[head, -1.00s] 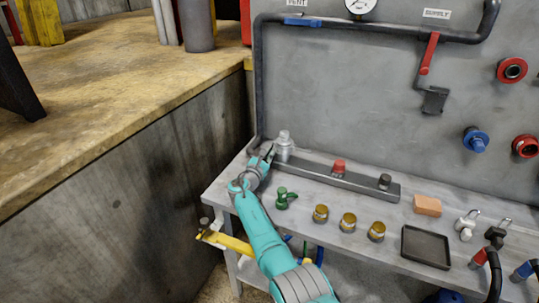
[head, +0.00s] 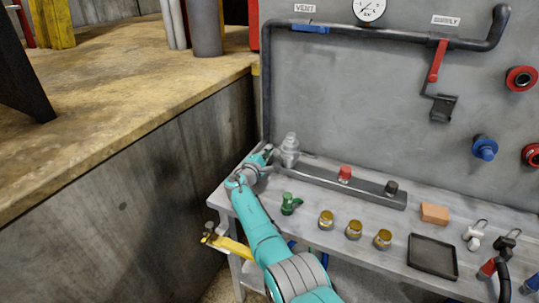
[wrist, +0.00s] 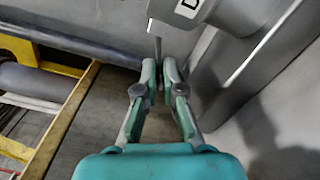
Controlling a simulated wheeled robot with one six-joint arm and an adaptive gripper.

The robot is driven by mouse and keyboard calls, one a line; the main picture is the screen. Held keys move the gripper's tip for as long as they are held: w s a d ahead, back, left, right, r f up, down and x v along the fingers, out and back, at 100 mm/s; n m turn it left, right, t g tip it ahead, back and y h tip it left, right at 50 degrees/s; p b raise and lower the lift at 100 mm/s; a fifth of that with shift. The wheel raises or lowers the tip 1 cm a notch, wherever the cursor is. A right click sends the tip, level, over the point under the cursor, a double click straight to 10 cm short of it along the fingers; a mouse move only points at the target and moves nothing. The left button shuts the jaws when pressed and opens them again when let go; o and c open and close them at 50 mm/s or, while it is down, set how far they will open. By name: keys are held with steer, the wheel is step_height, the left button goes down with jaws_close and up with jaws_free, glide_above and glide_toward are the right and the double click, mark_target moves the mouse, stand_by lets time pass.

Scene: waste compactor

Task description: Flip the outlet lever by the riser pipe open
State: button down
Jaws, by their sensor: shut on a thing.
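The outlet lever (wrist: 158,48) shows in the wrist view as a thin grey bar between my fingertips. My gripper (wrist: 158,68) is shut on it, one finger on each side. A large grey cylindrical fitting with a white label (wrist: 190,8) is at the upper right of that view. In the head view my gripper (head: 267,152) is at the bench's back left corner, just left of the grey fitting (head: 289,152). The lever is too small to make out there. The dark riser pipe (head: 266,85) runs up the panel's left edge behind.
A dark rail with a red knob (head: 345,172) and a black knob (head: 391,187) runs right from the fitting. A green valve (head: 289,205) and several brass fittings stand in front. A concrete ledge (head: 120,120) is left of the bench.

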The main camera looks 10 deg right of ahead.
steer(key=shift+w+a+r+m, duration=0.1)
steer(key=shift+r+m, duration=0.3)
steer(key=shift+m, duration=0.7)
steer(key=shift+a+r+m, duration=0.1)
steer(key=shift+r+m, duration=0.3)
steer(key=shift+m, duration=0.7)
steer(key=c, duration=1.6)
jaws_free()
steer(key=v, duration=1.2)
steer(key=shift+d, duration=0.1)
